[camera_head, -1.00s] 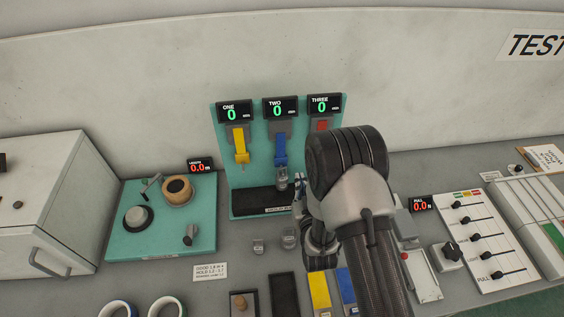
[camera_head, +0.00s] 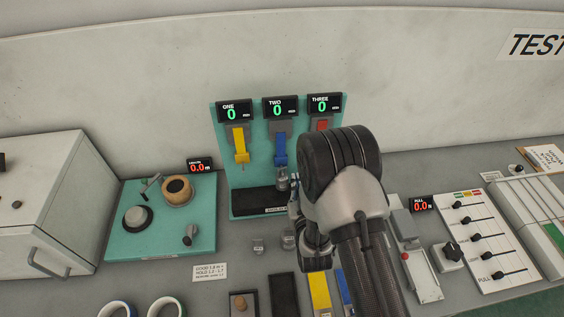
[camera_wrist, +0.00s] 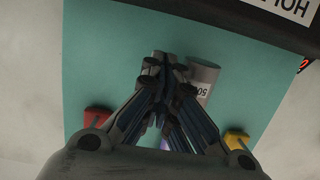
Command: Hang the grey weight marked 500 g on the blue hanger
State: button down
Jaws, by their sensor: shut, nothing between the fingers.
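The blue hanger (camera_head: 280,150) hangs under the display marked TWO on the teal stand. A grey weight (camera_head: 282,180) is at its lower end and appears to hang there. In the head view my arm hides most of my gripper (camera_head: 294,190), just right of the weight.
A yellow hanger (camera_head: 240,145) is left of the blue one and a red one (camera_head: 322,126) is right. Two small grey weights (camera_head: 258,246) (camera_head: 288,241) stand on the table before the stand. All three displays read 0. A teal board (camera_head: 150,235) with reels lies left.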

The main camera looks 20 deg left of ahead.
jog(key=shift+s+a+b, duration=0.35)
jog(key=shift+a+b, duration=0.1)
jog(key=shift+a, duration=0.15)
dwell(1.1)
jog(key=shift+w+d+b, duration=0.2)
jog(key=shift+d+b, duration=0.1)
jog(key=shift+d, duration=0.1)
dwell(3.1)
dwell(0.4)
jog(key=s+d+b, duration=0.1)
jog(key=s+d, duration=0.4)
jog(key=s, duration=0.1)
jog(key=shift+d+b, duration=0.2)
jog(key=shift+b, duration=0.2)
dwell(0.5)
dwell(0.4)
